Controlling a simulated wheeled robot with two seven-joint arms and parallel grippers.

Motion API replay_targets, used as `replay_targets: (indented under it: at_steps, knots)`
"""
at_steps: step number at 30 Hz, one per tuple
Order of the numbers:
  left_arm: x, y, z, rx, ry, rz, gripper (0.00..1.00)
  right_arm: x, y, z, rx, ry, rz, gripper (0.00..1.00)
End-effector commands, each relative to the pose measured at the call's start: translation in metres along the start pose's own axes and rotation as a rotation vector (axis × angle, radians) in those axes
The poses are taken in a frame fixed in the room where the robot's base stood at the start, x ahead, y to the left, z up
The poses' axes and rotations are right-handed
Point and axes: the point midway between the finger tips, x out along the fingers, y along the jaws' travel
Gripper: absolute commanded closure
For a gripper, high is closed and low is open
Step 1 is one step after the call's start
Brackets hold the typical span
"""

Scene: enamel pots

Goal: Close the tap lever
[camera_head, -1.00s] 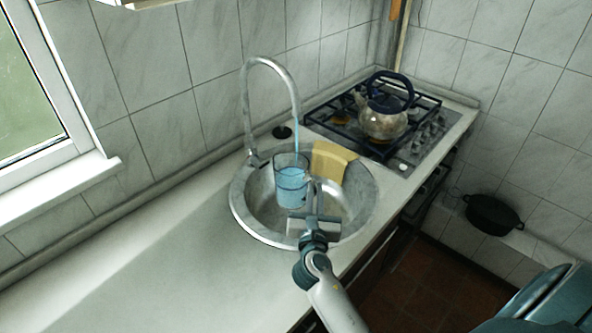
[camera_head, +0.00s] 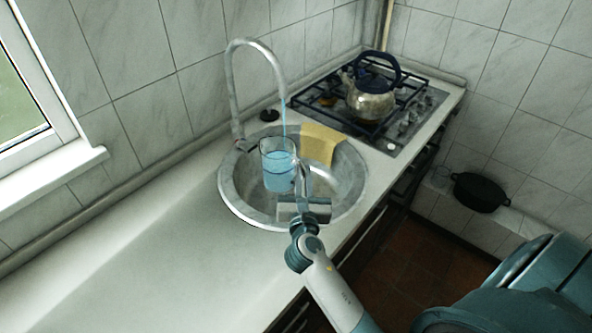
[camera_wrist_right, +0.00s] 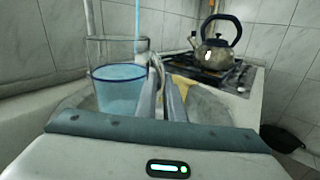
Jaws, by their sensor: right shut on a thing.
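The tap (camera_head: 232,90) is a tall arched metal spout at the back of the round sink. A blue stream (camera_head: 284,116) runs from its tip into a clear jug (camera_head: 278,168) with blue-looking water in it. The tap lever cannot be made out clearly; a small fitting shows at the tap's foot (camera_head: 243,145). My right gripper (camera_head: 303,178) is shut on the jug's handle, at the jug's right side over the sink. The wrist view shows the fingers (camera_wrist_right: 166,88) beside the jug (camera_wrist_right: 117,92). My left gripper is not in view.
A yellow cloth (camera_head: 320,143) hangs over the sink rim (camera_head: 232,196). A kettle (camera_head: 371,95) stands on the gas hob (camera_head: 411,108). A dark stopper (camera_head: 269,115) lies behind the sink. The counter (camera_head: 130,245) left of the sink is clear. A black pot (camera_head: 481,192) is at the right.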

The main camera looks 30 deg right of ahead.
Motion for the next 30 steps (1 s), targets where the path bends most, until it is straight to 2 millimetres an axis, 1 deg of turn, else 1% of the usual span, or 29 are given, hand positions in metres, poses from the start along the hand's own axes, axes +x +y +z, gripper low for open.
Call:
replay_targets:
  at_steps: [5,8,11,14,18,21,25,27,30]
  knots:
    - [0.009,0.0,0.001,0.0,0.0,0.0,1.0,-0.019,0.006,0.006,0.002,-0.002,0.06,1.0]
    - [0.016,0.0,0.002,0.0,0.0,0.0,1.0,-0.036,0.013,0.009,0.002,0.002,0.112,1.0]
    - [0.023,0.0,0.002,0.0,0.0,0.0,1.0,-0.058,0.02,0.012,0.001,0.008,0.174,1.0]
    - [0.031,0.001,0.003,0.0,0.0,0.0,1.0,-0.085,0.028,0.014,0.001,0.015,0.246,1.0]
    - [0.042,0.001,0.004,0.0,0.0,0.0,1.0,-0.126,0.039,0.017,0.002,0.025,0.353,1.0]
    - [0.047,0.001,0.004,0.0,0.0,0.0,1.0,-0.152,0.045,0.02,0.002,0.031,0.42,1.0]
    - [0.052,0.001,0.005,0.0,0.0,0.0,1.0,-0.177,0.05,0.023,0.003,0.036,0.486,1.0]
    - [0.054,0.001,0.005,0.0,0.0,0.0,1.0,-0.187,0.051,0.024,0.003,0.038,0.509,1.0]
    - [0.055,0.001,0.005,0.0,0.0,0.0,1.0,-0.196,0.053,0.026,0.003,0.04,0.531,1.0]
